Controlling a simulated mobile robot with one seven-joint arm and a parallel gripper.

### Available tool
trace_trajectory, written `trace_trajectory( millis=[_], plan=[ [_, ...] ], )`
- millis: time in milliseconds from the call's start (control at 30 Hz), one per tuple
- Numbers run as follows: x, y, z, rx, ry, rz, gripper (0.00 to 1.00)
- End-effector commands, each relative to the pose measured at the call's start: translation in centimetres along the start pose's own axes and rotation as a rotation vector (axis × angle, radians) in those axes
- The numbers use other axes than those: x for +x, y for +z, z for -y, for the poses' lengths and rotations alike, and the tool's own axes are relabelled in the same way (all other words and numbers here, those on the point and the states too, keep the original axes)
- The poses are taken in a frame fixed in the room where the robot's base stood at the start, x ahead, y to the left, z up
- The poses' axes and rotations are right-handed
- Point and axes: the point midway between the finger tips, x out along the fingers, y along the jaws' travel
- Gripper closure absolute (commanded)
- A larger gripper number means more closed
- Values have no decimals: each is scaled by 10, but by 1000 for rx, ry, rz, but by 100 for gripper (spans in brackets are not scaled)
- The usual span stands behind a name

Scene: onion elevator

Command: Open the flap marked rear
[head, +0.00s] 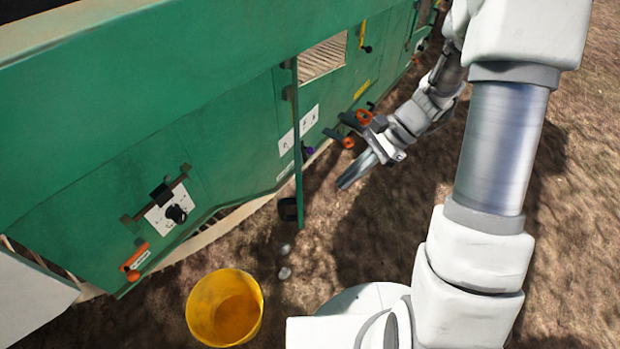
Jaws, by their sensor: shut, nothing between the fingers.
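A long green machine side (110,130) fills the left and middle of the head view. A narrow green flap (298,170) stands out from it, seen almost edge-on, with dark hinges at its upper left. Just right of its top is an uncovered rectangular opening (322,58) with slats inside. I cannot read a "rear" mark on the flap. My gripper (347,184) is shut and empty, pointing down-left over the ground, to the right of the flap and apart from it. The flap's broad face is hidden from this angle.
A white panel with a black knob (176,213) and an orange handle (134,262) sit on the machine at left. Orange knobs (348,142) are near my gripper. A yellow bucket (225,307) stands on the ground. Brown ground (580,190) is clear at right.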

Motion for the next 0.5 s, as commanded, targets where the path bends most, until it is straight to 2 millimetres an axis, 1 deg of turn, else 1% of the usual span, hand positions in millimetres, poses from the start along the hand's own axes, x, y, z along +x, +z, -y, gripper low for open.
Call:
trace_trajectory(
  millis=[33, 100, 200, 267, 367, 467, 500],
  plan=[
    [-13, -8, -1, 84, -67, 2, 100],
    [-24, -19, -2, 173, -141, 5, 100],
    [-34, -30, -3, 256, -208, 8, 100],
    [-37, -34, -3, 282, -230, 9, 100],
    [-33, -36, -2, 297, -241, 9, 100],
    [-21, -37, 0, 296, -238, 11, 100],
    [-14, -37, 1, 296, -236, 11, 100]
  ],
)
